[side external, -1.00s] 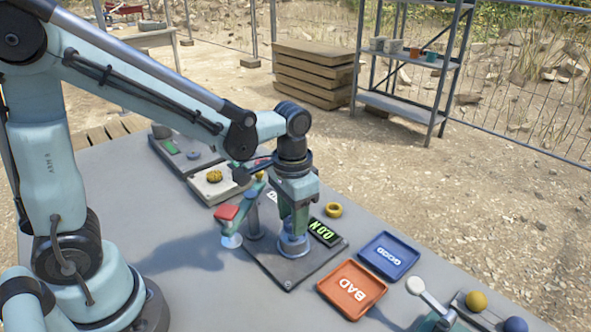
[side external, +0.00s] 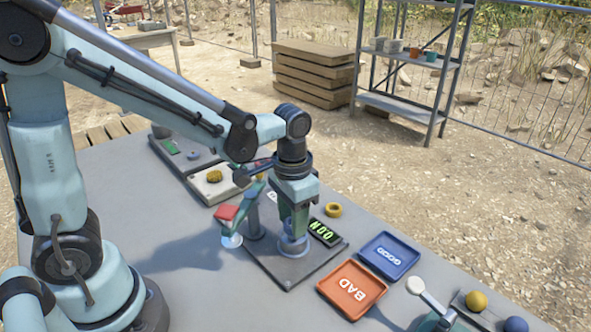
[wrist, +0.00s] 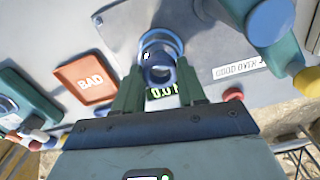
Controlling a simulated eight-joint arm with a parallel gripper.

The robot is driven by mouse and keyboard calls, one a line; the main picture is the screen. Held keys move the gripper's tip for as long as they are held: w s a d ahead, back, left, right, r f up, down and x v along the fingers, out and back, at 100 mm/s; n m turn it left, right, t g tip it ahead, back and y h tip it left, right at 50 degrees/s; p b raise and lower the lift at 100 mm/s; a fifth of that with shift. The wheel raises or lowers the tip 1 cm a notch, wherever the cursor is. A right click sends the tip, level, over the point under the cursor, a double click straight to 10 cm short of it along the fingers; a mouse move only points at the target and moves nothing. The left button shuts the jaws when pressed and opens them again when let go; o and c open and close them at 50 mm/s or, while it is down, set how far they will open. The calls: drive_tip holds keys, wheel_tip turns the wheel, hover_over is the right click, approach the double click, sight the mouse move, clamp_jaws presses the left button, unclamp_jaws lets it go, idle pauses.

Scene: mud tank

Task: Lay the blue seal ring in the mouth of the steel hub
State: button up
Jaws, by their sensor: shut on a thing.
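The blue seal ring (wrist: 158,73) is between the green fingers of my gripper (wrist: 158,90) in the wrist view. My gripper is shut on it. The steel hub (wrist: 166,40) shows as a round, pale-rimmed shape just beyond the ring, partly hidden by it. In the side view my gripper (side external: 294,228) points down over the hub (side external: 292,249) on the grey plate. The fingers hide most of the ring there. I cannot tell whether the ring touches the hub.
A post with a red-topped arm (side external: 227,213) stands close left of my gripper. A green-lit display (side external: 323,233) is close on the right, with a yellow ring (side external: 333,210) behind it. The orange BAD tray (side external: 352,290) and blue GOOD tray (side external: 388,256) lie further right.

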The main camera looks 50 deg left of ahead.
drive_tip(key=shift+f, duration=0.85)
drive_tip(key=o, duration=1.1)
drive_tip(key=shift+o, duration=0.2)
drive_tip(key=o, duration=0.4)
drive_tip(key=shift+c, duration=0.2)
drive_tip(key=shift+r, duration=3.7)
drive_tip(key=shift+f, duration=3.75)
